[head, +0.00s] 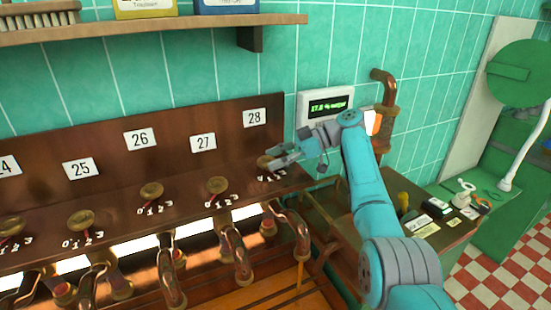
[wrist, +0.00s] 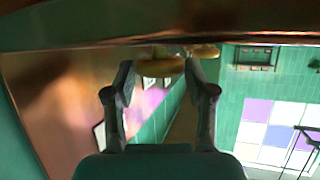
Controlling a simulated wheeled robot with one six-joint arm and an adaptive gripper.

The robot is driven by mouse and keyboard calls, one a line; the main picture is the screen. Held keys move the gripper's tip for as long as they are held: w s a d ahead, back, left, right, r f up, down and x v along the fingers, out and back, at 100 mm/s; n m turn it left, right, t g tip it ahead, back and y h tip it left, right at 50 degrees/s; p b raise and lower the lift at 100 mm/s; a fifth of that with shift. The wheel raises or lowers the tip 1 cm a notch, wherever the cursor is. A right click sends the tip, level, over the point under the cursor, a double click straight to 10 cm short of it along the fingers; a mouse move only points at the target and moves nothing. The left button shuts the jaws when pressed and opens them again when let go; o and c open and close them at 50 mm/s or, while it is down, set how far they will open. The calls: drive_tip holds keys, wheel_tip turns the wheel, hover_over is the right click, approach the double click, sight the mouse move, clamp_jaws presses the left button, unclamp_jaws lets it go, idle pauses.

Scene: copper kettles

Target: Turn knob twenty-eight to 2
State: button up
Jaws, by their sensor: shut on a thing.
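Knob twenty-eight (head: 264,162) is a small brass knob under the white "28" label (head: 254,118), at the right end of the copper panel. My gripper (head: 277,161) is at this knob from the right and covers part of it and of its number scale. In the wrist view, the brass knob (wrist: 160,66) sits between the two fingertips of my gripper (wrist: 158,76), which are shut on it. The setting the knob points to cannot be read, as the fingers hide it.
Knob twenty-seven (head: 217,185) and knob twenty-six (head: 151,190) stand to the left on the same panel. Bent copper pipes (head: 232,255) run below. A wall display (head: 327,106) is behind my arm. A wooden shelf (head: 150,29) hangs above. A side table (head: 440,232) with small items stands right.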

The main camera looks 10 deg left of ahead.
drive_tip(key=o, duration=1.2)
drive_tip(key=shift+f, duration=0.1)
drive_tip(key=shift+c, duration=0.2)
drive_tip(key=v, duration=0.7)
drive_tip(key=shift+d, duration=0.15)
